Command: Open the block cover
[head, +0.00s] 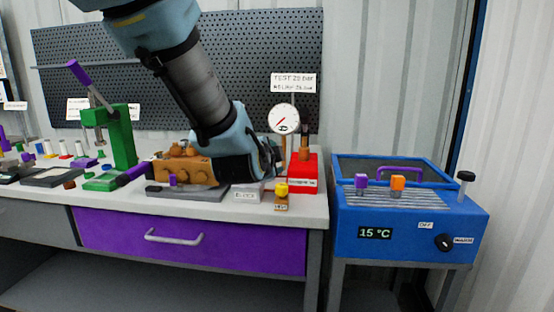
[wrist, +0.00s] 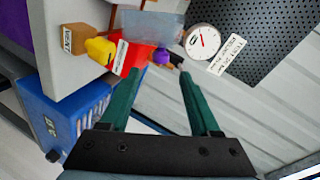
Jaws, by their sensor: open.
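The brown block (head: 185,173) stands on a grey plate on the workbench, left of my wrist in the head view. It has rounded orange-brown parts on top and a purple piece at its front. My arm overlaps its right side, and I cannot make out a separate cover on it. My gripper (wrist: 155,72) is open and empty in the wrist view, with its two green fingers apart. It points toward a red box (wrist: 122,54) and a small purple knob (wrist: 161,56). In the head view my fingers are mostly hidden behind my wrist.
A pressure gauge (head: 284,119) stands behind the red box at the bench's right end. A yellow-topped piece (head: 281,188) is near the front edge. A green press (head: 122,140) is at left. A blue bath (head: 410,215) reading 15 °C stands right of the bench.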

